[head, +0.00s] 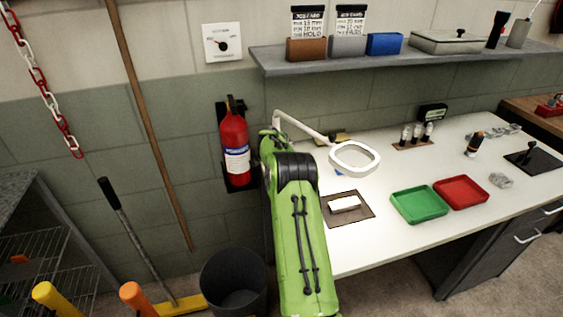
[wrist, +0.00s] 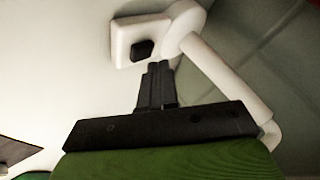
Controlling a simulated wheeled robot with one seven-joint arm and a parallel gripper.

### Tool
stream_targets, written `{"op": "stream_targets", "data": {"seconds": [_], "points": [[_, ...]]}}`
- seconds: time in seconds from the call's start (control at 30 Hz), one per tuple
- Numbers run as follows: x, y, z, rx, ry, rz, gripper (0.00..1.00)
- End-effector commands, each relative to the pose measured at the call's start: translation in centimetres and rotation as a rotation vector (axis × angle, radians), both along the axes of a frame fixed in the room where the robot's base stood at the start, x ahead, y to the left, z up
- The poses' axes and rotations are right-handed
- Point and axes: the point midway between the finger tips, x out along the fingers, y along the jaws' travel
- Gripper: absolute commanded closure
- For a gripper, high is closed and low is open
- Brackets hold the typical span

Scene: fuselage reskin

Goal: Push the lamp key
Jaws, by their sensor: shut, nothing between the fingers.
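The lamp is white, with a ring-shaped head (head: 354,158) and a jointed arm over the back left of the bench in the head view. In the wrist view its white base block (wrist: 124,38) carries a dark key (wrist: 142,49), and the lamp's arm (wrist: 225,75) slants down to the right. My gripper (wrist: 158,66) is shut and empty. Its fingertips are just below and slightly right of the key in the wrist view; I cannot tell whether they touch the base. In the head view my green arm hides the gripper, the lamp base and the key.
The white bench (head: 390,242) holds a green tray (head: 419,204), a red tray (head: 461,192) and a white block on a brown mat (head: 361,216). A fire extinguisher (head: 234,148) hangs left of my arm. A bin (head: 235,281) stands below. A shelf (head: 400,58) runs above.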

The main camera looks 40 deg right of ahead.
Motion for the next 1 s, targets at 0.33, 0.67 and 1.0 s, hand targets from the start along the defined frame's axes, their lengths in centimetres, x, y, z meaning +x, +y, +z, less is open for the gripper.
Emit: {"op": "stream_targets", "data": {"seconds": [0.33, 0.67, 1.0], "points": [[0.0, 0.0, 0.0, 0.000, 0.000, 0.000, 1.00], [0.0, 0.0, -0.6, 0.000, 0.000, 0.000, 1.00], [0.0, 0.0, -0.9, 0.000, 0.000, 0.000, 1.00]]}}
